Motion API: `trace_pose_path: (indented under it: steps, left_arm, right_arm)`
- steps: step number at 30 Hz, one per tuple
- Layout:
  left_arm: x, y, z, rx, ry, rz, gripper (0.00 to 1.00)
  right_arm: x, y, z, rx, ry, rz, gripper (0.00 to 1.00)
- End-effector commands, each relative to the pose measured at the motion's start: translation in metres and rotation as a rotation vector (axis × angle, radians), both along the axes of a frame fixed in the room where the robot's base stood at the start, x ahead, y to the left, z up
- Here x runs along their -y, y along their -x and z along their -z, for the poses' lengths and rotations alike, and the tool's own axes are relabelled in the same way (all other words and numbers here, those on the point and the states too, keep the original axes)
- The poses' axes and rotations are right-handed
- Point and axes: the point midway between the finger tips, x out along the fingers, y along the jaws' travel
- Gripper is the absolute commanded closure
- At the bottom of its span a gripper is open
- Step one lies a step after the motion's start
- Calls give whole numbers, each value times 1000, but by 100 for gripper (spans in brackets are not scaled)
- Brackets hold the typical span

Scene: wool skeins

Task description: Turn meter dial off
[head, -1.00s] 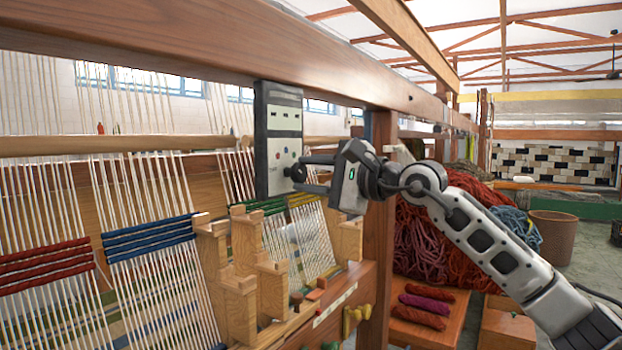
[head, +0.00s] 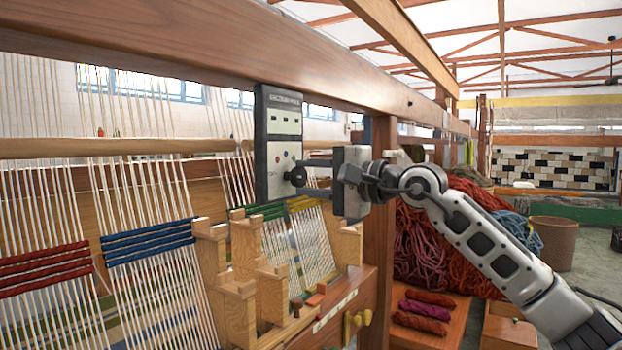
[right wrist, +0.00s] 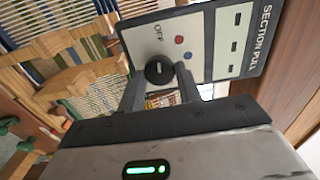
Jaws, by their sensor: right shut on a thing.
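The meter (head: 279,123) is a grey panel in a dark frame, mounted on the loom under the top beam. Its black round dial (head: 296,177) sits low on the face. In the right wrist view the dial (right wrist: 159,70) has a pale mark, with "OFF" printed beside it and a red and a blue dot nearby. My right gripper (head: 304,177) reaches in from the right and is shut on the dial, its fingers (right wrist: 160,90) on either side of it. My left gripper is not in view.
Wooden pegged blocks (head: 240,265) and warp threads (head: 160,250) lie below and left of the meter. A wooden post (head: 379,240) stands close behind my right gripper. Red wool (head: 440,250) is piled beyond it, with skeins on a bench (head: 440,335).

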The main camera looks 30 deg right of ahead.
Motion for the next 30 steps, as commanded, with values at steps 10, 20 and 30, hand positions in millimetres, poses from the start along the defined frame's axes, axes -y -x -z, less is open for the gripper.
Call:
trace_pose_path:
  steps: [10, 20, 30]
  left_arm:
    - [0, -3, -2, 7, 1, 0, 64]
    - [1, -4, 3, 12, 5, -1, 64]
    - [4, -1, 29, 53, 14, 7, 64]
  right_arm:
    - [0, 0, 1, -1, 3, 0, 44]
    - [6, 10, 3, -1, 3, 4, 44]
    - [33, 78, 12, -3, 10, 6, 44]
